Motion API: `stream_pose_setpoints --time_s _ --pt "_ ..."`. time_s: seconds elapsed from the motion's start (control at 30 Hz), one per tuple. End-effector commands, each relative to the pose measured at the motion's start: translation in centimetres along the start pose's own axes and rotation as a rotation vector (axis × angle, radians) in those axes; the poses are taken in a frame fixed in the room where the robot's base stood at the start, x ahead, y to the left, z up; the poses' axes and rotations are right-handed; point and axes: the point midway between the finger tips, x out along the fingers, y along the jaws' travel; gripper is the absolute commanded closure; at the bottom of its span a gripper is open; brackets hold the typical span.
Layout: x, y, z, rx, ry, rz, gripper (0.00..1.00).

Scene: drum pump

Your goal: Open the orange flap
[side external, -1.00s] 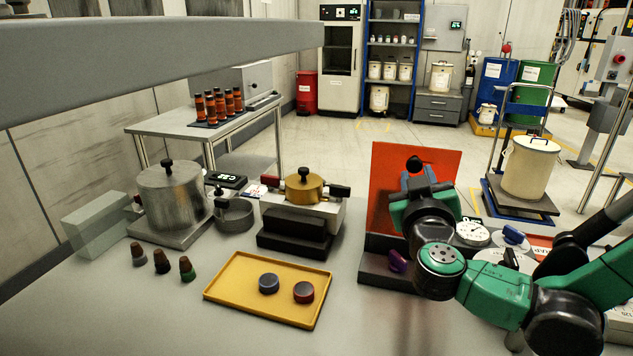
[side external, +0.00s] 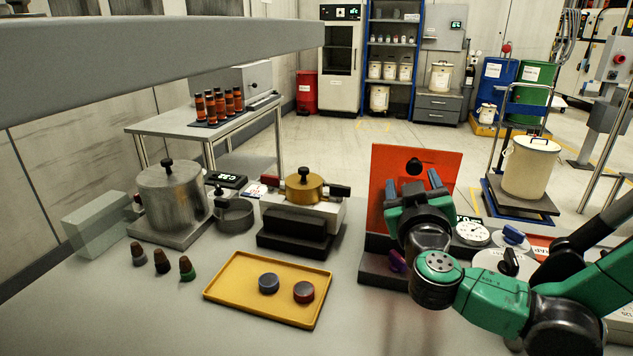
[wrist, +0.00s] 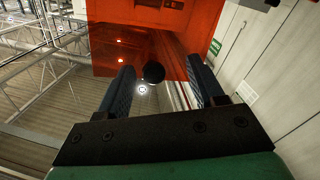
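The orange flap (side external: 385,185) stands upright at the right of the bench in the side external view. It has a round black knob (side external: 414,166) near its top middle. My gripper (side external: 413,180) is in front of the flap, with its two blue fingers spread wide and pointing up, just below the knob. In the wrist view the flap (wrist: 110,50) fills the upper middle. The black knob (wrist: 153,72) appears between the open fingers (wrist: 160,78), with visible gaps on both sides. Nothing is held. My arm hides the flap's lower right part.
A dark base with a purple knob (side external: 398,261) is at the flap's foot, close to my wrist. A round white gauge (side external: 472,232) is to the right. A yellow tray (side external: 235,283) with two round caps and a brass-topped device (side external: 303,190) lie left.

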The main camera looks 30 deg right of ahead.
Motion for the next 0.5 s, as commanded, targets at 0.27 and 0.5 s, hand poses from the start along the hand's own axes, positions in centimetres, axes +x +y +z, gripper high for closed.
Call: stream_pose_setpoints --time_s 0.27,0.5 --pt "-2.2 -0.1 -0.1 0.000 0.002 -0.005 0.39" --pt "-5.1 -0.1 0.0 0.000 0.001 -0.005 0.39"
